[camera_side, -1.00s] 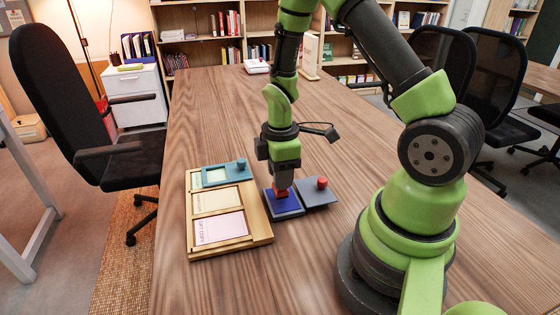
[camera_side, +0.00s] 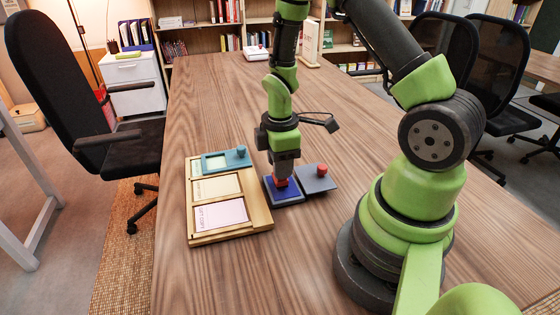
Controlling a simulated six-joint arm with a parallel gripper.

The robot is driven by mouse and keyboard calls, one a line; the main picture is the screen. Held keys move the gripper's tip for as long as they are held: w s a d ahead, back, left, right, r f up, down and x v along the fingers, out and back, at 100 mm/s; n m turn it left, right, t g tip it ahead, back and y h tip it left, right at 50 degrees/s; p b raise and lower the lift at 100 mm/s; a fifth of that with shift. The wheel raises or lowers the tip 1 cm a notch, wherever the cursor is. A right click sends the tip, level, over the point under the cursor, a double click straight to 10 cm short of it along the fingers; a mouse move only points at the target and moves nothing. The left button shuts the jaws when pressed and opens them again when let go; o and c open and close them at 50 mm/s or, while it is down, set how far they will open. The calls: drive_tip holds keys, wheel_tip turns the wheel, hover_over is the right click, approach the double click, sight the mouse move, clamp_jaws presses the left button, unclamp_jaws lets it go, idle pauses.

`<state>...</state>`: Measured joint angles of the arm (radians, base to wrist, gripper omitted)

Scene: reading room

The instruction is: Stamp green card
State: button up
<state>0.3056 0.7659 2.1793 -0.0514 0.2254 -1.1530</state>
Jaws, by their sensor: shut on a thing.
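A wooden tray (camera_side: 262,219) lies on the table with cards in a row. The front card is pink (camera_side: 221,214) with print on it, and the middle one is cream-yellow (camera_side: 216,187). At the back, a teal frame (camera_side: 241,163) with a knob lies over the tray, and a pale greenish card (camera_side: 216,163) shows through its window. My gripper (camera_side: 283,171) points down to the right of the tray, shut on a red stamp (camera_side: 281,183). The stamp is at the dark blue ink pad (camera_side: 287,197) and seems to touch it; its underside is hidden.
A grey plate with a red knob (camera_side: 321,170), perhaps the pad's lid, lies just right of the pad. The table (camera_side: 210,100) is clear behind the tray. My arm's base fills the right front. Chairs and shelves stand around the table.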

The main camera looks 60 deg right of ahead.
drive_tip(key=shift+f, duration=0.55)
idle(1.1)
drive_tip(key=shift+r, duration=0.1)
drive_tip(key=shift+r, duration=3.45)
drive_tip(key=shift+w, duration=0.1)
drive_tip(key=w, duration=1.7)
drive_tip(key=shift+a+f, duration=0.2)
drive_tip(key=shift+f, duration=1.3)
drive_tip(key=shift+a+f, duration=0.15)
drive_tip(key=shift+f, duration=1.3)
drive_tip(key=shift+f, duration=0.65)
